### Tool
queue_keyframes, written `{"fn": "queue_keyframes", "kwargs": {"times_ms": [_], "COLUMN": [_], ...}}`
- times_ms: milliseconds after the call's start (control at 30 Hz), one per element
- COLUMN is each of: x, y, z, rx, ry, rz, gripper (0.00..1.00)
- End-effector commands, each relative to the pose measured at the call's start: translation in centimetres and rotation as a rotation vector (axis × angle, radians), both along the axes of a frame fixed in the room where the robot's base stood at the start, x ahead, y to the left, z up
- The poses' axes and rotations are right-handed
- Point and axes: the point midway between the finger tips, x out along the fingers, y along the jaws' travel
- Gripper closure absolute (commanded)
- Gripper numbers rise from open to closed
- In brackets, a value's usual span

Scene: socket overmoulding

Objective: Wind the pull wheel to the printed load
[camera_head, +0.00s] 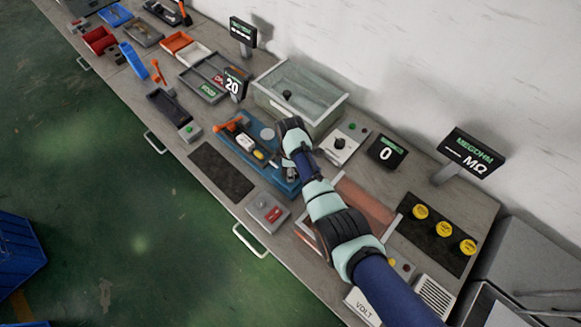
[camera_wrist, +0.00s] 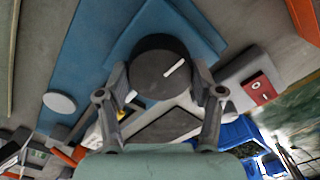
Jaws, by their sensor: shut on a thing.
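The pull wheel (camera_wrist: 150,72) is a dark round knob with a white line on its face, on a blue fixture (camera_wrist: 82,65) in the wrist view. My gripper (camera_wrist: 162,85) has one finger on each side of the wheel and is shut on it. In the head view my gripper (camera_head: 289,173) is at the right end of the blue fixture (camera_head: 282,186), and my arm hides the wheel there. A small display (camera_head: 233,86) behind the fixture reads 20. The printed load is not readable.
A clear-walled tank (camera_head: 300,92) stands behind the fixture. A display (camera_head: 386,152) reading 0 and a MEGOHM sign (camera_head: 471,152) stand to the right. A dark mat (camera_head: 221,172) lies bare at front left.

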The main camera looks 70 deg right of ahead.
Motion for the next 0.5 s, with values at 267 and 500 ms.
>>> {"fn": "queue_keyframes", "kwargs": {"times_ms": [267,500], "x": [0.0,-0.02], "y": [0.0,0.02], "z": [0.15,0.08], "rx": [0.0,0.001], "ry": [0.0,0.0], "rz": [-0.192,-0.35], "gripper": [0.68,0.68]}}
